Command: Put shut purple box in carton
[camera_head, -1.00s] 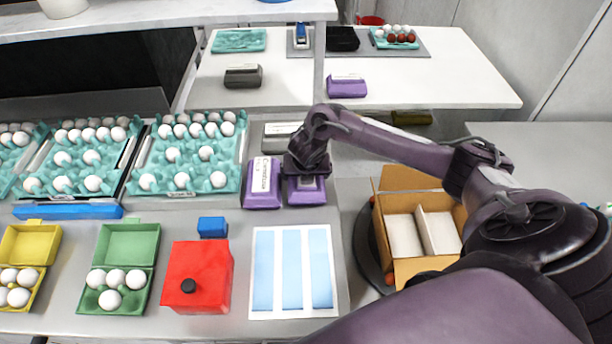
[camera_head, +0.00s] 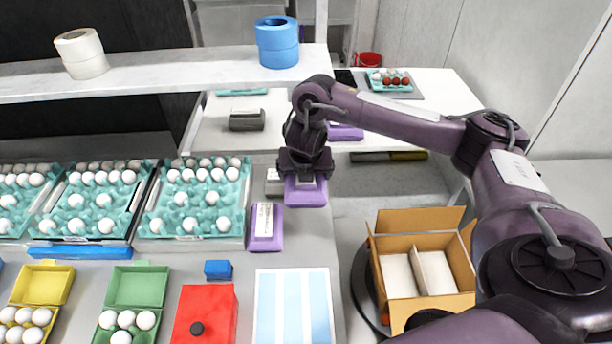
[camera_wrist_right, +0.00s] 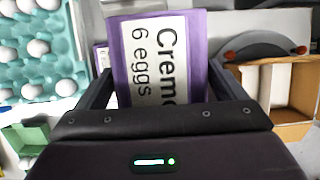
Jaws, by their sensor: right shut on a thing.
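My right gripper (camera_head: 305,172) is shut on a purple box (camera_head: 306,192) and holds it upright near the right end of the counter. In the right wrist view the purple box (camera_wrist_right: 160,62) sits between the fingers, its white label reading "6 eggs" facing the camera. Its lid looks shut. A second purple box (camera_head: 266,228) stands on the counter to the left of the held one. The open cardboard carton (camera_head: 422,242) stands to the right, flaps spread, with white inserts inside. The carton also shows at the right of the wrist view (camera_wrist_right: 290,85). My left gripper is not in view.
Teal egg trays (camera_head: 196,198) fill the back left. Yellow (camera_head: 44,285) and green (camera_head: 137,287) open egg boxes, a red box (camera_head: 206,312) and a blue block (camera_head: 218,269) stand in front. A gap separates counter and carton. A shelf (camera_head: 160,75) with tape rolls hangs above.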

